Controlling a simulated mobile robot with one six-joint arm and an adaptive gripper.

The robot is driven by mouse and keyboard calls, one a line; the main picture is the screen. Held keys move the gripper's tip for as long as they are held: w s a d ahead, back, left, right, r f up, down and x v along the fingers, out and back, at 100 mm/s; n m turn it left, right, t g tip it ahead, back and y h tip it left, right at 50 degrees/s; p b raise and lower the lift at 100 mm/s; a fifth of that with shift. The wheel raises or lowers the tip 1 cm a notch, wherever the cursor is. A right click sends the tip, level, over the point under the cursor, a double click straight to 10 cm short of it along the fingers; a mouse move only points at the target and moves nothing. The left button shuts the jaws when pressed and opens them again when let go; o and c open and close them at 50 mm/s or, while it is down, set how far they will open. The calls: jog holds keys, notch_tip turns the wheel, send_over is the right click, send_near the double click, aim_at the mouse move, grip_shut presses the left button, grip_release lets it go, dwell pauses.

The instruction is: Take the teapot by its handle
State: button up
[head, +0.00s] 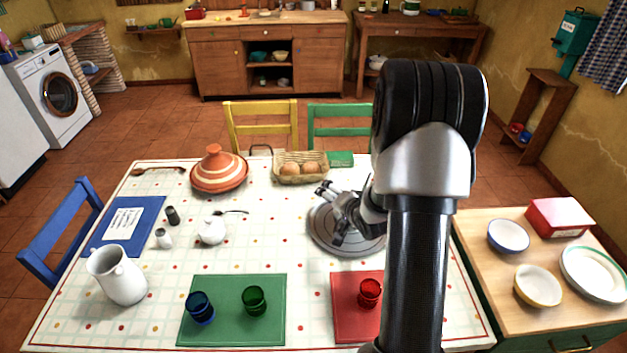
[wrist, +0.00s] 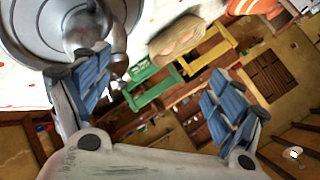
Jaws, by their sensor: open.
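A round grey metal tray (head: 322,236) lies on the table right of centre, partly hidden by my arm. In the wrist view a silvery rounded vessel, seemingly the teapot (wrist: 72,12), stands on the tray (wrist: 22,35) at top left. A curved part (wrist: 118,48) projects beside it; I cannot tell whether this is handle or spout. My gripper (head: 332,214) is over the tray, fingers spread and pointing left. In the wrist view its left finger overlaps the vessel's edge, and nothing shows held between the blue pads.
A bread basket (head: 289,179) and a striped tagine (head: 217,178) stand behind the tray. A white sugar pot (head: 212,231) is to the left, a white jug (head: 122,278) at front left. A red cup (head: 369,292) stands on a red mat (head: 346,320) in front.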

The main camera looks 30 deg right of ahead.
aim_at(335, 217)
jog(key=s+d+f+m+t+p, duration=0.25)
jog(key=s+f+m+t, duration=0.2)
jog(key=f+m, duration=0.4)
jog(key=shift+n+g+y, duration=0.3)
jog(key=shift+n+g, duration=0.15)
jog(key=b+x, duration=0.1)
jog(key=x, duration=0.3)
jog(key=f+b+x, duration=0.1)
jog(key=b+x, duration=0.1)
jog(key=x, duration=0.1)
jog(key=f+b+x, duration=0.1)
jog(key=x, duration=0.3)
jog(key=shift+f, duration=0.15)
jog(key=shift+c, duration=0.6)
jog(key=shift+s, duration=0.1)
grip_shut()
jog(key=shift+d, duration=0.1)
